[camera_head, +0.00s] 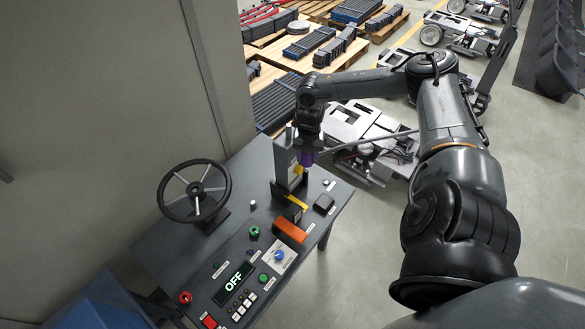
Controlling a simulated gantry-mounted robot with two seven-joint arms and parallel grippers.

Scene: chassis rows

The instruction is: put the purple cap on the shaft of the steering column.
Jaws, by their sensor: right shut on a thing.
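The purple cap (307,159) is in the jaws of my right gripper (306,152), at the back right of the console. It is partly hidden by the gripper. The steering column carries a black steering wheel (195,191) with grey spokes, at the left of the console. The wheel's hub, where the shaft end is, shows at its middle (195,188). My right gripper is well to the right of the wheel and apart from it. My left gripper is not in view.
The grey console (165,245) bears an upright grey bracket (284,165), an orange block (291,230), and a panel reading OFF (233,283) among knobs and buttons. A wall panel (95,110) stands behind on the left. Chassis (365,135) and loaded pallets lie beyond.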

